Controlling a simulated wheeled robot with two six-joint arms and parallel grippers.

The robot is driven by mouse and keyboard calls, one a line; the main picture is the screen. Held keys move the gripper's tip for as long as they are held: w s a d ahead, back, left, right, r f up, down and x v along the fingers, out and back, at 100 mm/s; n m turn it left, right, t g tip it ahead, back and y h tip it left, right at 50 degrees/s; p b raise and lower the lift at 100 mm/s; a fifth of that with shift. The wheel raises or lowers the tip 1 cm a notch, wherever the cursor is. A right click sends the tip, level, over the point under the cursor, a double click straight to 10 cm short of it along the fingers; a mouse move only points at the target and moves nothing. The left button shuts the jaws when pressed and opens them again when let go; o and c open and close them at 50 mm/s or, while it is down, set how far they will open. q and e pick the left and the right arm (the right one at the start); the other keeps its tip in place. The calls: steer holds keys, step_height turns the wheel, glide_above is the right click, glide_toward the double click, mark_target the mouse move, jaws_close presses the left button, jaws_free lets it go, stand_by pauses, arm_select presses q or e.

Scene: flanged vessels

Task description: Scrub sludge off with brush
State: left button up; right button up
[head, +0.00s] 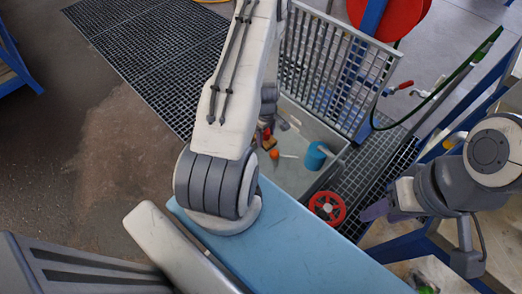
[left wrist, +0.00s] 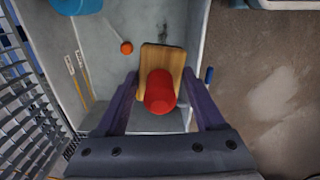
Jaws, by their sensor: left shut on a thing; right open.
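The brush, a wooden block (left wrist: 162,60) with a red knob handle (left wrist: 160,92), is between the purple fingers of my left gripper (left wrist: 160,74). In the head view my left gripper is mostly hidden behind its arm, and the brush's red and wood parts (head: 267,141) show just below it. The brush is over or in an open pale grey basin (head: 291,178); contact with its floor cannot be told. A small dark smear (left wrist: 164,36), possibly sludge, shows just beyond the block. My right gripper (head: 376,211) is open and empty, to the right of the basin.
An orange ball on a thin rod (left wrist: 127,47) and a blue container (head: 315,156) are in the basin. Thin sticks (left wrist: 78,80) lie along one side. A grating panel (head: 335,65) stands behind. A red handwheel (head: 327,207) and a light blue surface (head: 300,250) are near the front.

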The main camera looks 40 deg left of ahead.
arm_select(q)
steer(key=f, duration=0.1)
steer(key=a+f+n, duration=0.1)
steer(key=f+b, duration=0.1)
steer(key=shift+s+a+f+n, duration=0.15)
steer(key=shift+s+f+n, duration=0.15)
steer(key=shift+s, duration=0.1)
steer(key=shift+s+a+f, duration=0.1)
arm_select(e)
step_height(320, 180, down, 2)
steer(key=shift+f, duration=0.15)
steer(key=shift+f, duration=0.1)
arm_select(q)
steer(key=shift+b, duration=0.3)
step_height(320, 180, down, 31)
steer(key=b, duration=3.1)
steer(key=shift+f, duration=0.15)
arm_select(e)
step_height(320, 180, down, 32)
steer(key=shift+r, duration=0.25)
arm_select(q)
steer(key=shift+f+b, duration=0.3)
steer(key=shift+b, duration=0.1)
arm_select(e)
steer(key=shift+f, duration=0.35)
